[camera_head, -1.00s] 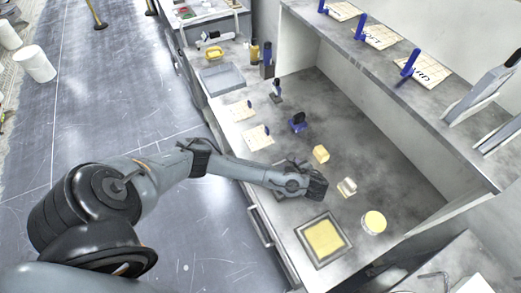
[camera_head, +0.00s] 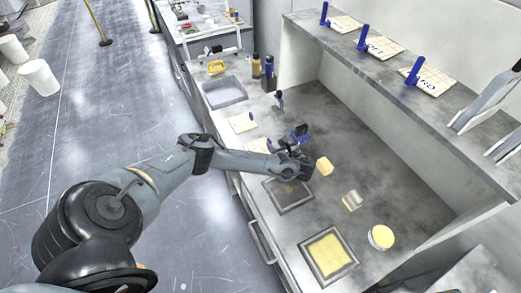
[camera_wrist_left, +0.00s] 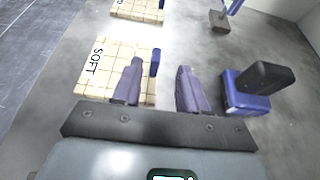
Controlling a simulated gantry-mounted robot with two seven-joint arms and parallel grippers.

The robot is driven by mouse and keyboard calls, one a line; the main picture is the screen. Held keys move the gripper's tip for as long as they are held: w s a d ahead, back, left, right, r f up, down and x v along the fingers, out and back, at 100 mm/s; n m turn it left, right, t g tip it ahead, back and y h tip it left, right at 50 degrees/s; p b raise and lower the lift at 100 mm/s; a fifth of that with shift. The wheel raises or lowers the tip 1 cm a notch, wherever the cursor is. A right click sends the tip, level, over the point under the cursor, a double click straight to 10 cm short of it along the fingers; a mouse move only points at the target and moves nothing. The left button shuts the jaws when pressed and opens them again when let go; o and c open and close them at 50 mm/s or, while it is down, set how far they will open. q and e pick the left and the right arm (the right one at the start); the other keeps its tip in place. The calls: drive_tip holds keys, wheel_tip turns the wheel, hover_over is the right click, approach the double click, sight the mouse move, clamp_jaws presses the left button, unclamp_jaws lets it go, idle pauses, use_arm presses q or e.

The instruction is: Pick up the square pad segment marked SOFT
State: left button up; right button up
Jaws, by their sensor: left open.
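The square pad segment marked SOFT (camera_wrist_left: 90,80) lies flat on the bench in the left wrist view. It is cream, cut into a grid, with a blue piece at its right edge. In the head view a cream pad (camera_head: 257,145) shows partly behind my left arm. My left gripper (camera_head: 297,157) is over the bench in the head view. In the left wrist view its open fingers (camera_wrist_left: 158,85) are empty, the left one overlapping the pad's lower right part and the right one beside it. My right gripper is not in view.
A blue block with a black handle (camera_wrist_left: 247,100) stands close right of the fingers. Another cream pad (camera_head: 242,122) lies farther back. A dark square plate (camera_head: 287,196), a yellow block (camera_head: 324,166) and a framed yellow square (camera_head: 327,253) lie on the bench. A shelf (camera_head: 400,65) rises behind.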

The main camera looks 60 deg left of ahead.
sight(271, 142)
use_arm(q)
drive_tip(key=shift+s+x, duration=0.15)
drive_tip(key=shift+x, duration=0.9)
drive_tip(key=shift+s+x, duration=0.15)
drive_tip(key=shift+x, duration=0.85)
clamp_jaws()
